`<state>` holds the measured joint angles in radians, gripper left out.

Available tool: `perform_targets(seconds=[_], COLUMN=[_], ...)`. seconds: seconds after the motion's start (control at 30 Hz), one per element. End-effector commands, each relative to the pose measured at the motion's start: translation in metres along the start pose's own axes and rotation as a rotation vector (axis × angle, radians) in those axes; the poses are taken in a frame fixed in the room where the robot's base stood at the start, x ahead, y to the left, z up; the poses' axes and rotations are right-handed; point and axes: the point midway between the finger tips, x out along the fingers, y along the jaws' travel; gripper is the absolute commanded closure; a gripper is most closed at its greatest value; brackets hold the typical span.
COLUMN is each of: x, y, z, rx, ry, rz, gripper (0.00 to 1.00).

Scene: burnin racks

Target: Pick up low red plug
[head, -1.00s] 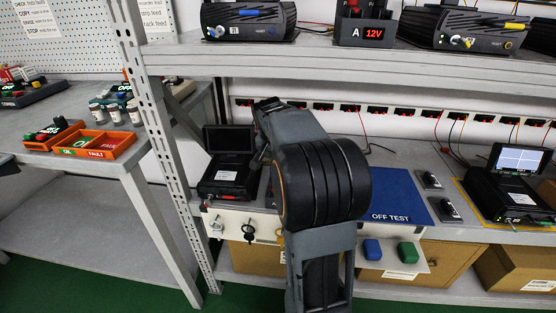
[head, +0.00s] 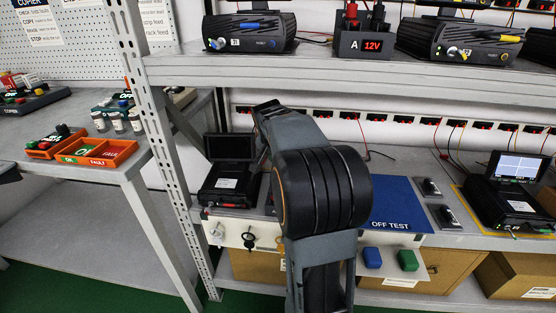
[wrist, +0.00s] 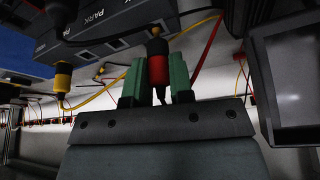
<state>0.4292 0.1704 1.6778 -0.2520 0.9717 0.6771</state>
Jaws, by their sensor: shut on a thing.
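A red lead runs close by on the right. In the head view my own arm hides the gripper and the plug.
In the wrist view a yellow plug (wrist: 62,78) with a yellow lead is at left, near a dark bar marked PARK (wrist: 98,12). A dark screen (wrist: 292,75) stands at right. In the head view a 12V supply (head: 361,47) sits on the upper shelf. A blue OFF TEST mat (head: 398,205) lies bare on the bench.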

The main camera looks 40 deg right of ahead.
Motion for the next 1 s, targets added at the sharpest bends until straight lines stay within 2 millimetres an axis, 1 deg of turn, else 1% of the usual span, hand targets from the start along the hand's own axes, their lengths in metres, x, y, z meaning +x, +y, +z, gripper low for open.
perform_targets(seconds=[0.03,0.1,0.13,0.27,0.5,0.7,0.83,1.0], x=[-0.011,-0.021,-0.023,-0.031,-0.054,-0.07,-0.077,-0.084], y=[0.0,0.0,0.0,0.0,-0.001,-0.001,0.0,-0.001], z=[-0.005,-0.009,-0.006,0.022,0.077,0.118,0.137,0.153], rx=[0.001,0.001,0.0,-0.004,-0.005,-0.005,-0.004,-0.001], ry=[0.002,0.002,0.001,-0.001,0.001,0.0,0.001,-0.001], rz=[-0.001,-0.001,-0.001,-0.001,-0.003,-0.003,-0.001,-0.001], gripper=[0.97,0.97,0.97,0.97,0.97,0.97,0.97,0.97])
